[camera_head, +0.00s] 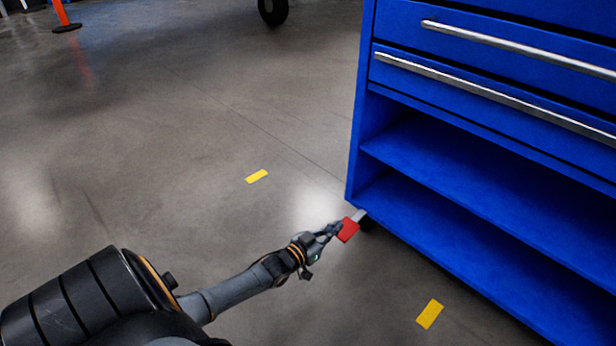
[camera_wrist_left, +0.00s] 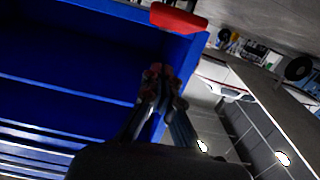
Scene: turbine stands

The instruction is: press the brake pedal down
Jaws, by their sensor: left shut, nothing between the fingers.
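The red brake pedal (camera_head: 348,230) sticks out at the bottom front corner of the blue cabinet (camera_head: 354,150), beside a caster. In the left wrist view the red pedal (camera_wrist_left: 178,18) shows at the top, beyond my fingertips. My left gripper (camera_head: 332,231) reaches in from the left, shut and empty, with its fingertips right beside the pedal. In the wrist view the left gripper (camera_wrist_left: 160,76) appears a little apart from the pedal; whether it touches is hard to tell. My right gripper is not in view.
The cabinet has drawers with long silver handles (camera_head: 500,95) and open blue shelves (camera_head: 470,180) below. Yellow floor marks (camera_head: 257,176) lie on the grey floor. An orange post (camera_head: 62,14) and a black wheel (camera_head: 272,10) stand far back. The floor left of the cabinet is clear.

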